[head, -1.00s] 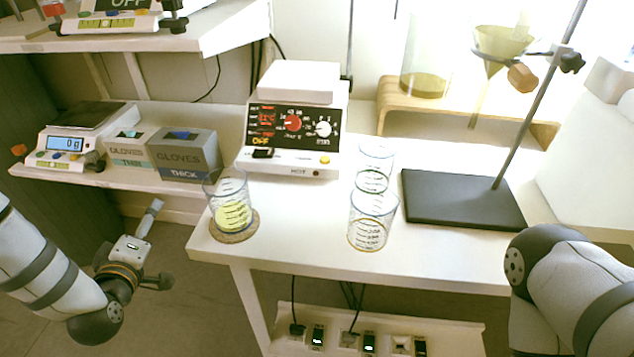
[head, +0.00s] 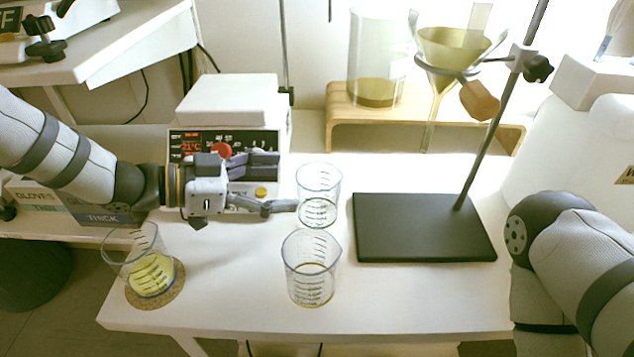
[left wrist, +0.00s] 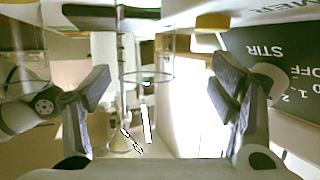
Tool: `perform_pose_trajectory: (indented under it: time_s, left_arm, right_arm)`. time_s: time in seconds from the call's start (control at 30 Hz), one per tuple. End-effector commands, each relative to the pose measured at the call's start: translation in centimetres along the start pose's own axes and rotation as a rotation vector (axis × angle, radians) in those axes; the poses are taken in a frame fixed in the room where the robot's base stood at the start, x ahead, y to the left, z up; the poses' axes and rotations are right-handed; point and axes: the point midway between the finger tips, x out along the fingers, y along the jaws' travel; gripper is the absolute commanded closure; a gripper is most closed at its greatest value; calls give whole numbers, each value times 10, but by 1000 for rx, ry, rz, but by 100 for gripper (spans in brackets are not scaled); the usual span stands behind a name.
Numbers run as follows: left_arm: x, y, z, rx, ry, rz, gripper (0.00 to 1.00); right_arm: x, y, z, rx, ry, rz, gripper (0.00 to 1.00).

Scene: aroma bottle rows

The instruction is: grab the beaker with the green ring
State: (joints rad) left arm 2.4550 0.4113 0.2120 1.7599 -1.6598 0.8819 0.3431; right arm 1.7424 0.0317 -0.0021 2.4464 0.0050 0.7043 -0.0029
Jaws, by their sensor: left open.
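The beaker with the green ring (head: 318,190) is clear, with a blue rim and a green ring around its base. It stands upright on the table behind another clear beaker (head: 312,275) with a yellowish ring at its base. My left gripper (head: 287,183) is open and empty just left of the green-ring beaker, its fingers pointing at it. In the left wrist view, a clear vessel with a dark ring (left wrist: 148,77) shows ahead between the open fingers (left wrist: 160,95); contact is not visible. My right gripper is outside the frames.
A hot plate (head: 228,105) stands behind my left gripper. A beaker of yellow liquid (head: 150,272) sits on a cork mat (head: 172,291) at front left. A black stand base (head: 425,228) lies to the right. A wooden shelf (head: 345,135) with glassware is behind.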

Motion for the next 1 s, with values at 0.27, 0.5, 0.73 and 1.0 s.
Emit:
perform_pose_trajectory:
  time_s: [0.27, 0.5, 0.73, 1.0]
  left_arm:
    - [43, 6, -1, 10, -3, 7, 22]
    - [74, 7, -2, 10, -2, 4, 22]
    - [73, 7, -2, 10, -2, 3, 33]
    - [73, 7, -2, 10, -1, 3, 76]
  right_arm:
    - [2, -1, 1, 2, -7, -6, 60]
    - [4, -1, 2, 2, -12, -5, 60]
    - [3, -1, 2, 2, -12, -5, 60]
    - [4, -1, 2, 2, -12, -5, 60]
